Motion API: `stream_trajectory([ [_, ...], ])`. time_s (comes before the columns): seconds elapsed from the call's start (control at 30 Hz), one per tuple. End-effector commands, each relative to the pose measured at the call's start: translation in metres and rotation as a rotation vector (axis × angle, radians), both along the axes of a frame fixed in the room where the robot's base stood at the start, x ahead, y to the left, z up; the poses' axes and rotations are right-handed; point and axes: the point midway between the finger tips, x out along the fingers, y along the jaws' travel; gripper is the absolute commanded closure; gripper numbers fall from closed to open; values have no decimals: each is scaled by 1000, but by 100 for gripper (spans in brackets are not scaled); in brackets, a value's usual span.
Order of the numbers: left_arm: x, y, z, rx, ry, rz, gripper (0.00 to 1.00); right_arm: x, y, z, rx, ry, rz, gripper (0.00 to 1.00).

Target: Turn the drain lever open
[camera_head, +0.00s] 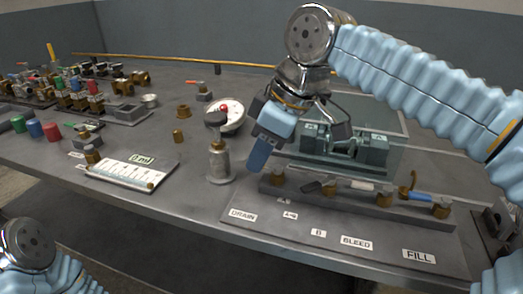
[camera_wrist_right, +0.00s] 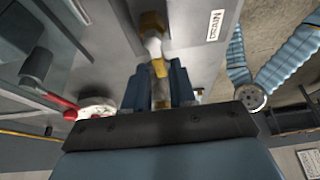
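My right gripper (camera_head: 259,152) is at the left end of the valve block (camera_head: 370,204) in the head view, fingers pointing down. In the right wrist view its two dark blue fingers (camera_wrist_right: 157,82) stand apart, with a brass and white fitting (camera_wrist_right: 153,46) showing between and beyond them. I cannot tell whether they touch it. The DRAIN label (camera_head: 243,215) lies in front of the block's left end; it also shows in the right wrist view (camera_wrist_right: 215,25). The drain lever is not clearly distinguishable near the fingers. My left gripper is out of view.
Behind my right gripper stands a grey-green fixture (camera_head: 372,152). A steel post with a black top (camera_head: 218,160) and a white dial with a red knob (camera_head: 236,118) are to its left. A white labelled panel (camera_head: 130,174) lies further left. The table's front edge is clear.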

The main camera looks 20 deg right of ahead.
Motion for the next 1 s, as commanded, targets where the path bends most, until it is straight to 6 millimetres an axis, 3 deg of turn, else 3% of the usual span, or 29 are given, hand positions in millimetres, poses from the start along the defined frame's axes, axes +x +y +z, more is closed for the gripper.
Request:
stream_trajectory([
  [0.03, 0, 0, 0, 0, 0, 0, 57, 0, 0, 0, 0, 0, 0, 83],
  [0.17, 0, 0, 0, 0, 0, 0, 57, 0, 0, 0, 0, 0, 0, 100],
  [0.6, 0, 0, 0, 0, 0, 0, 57, -1, 0, 0, 0, 2, 56, 100],
  [1.0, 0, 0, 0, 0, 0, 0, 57, -9, 4, 0, 1, 1, 361, 100],
])
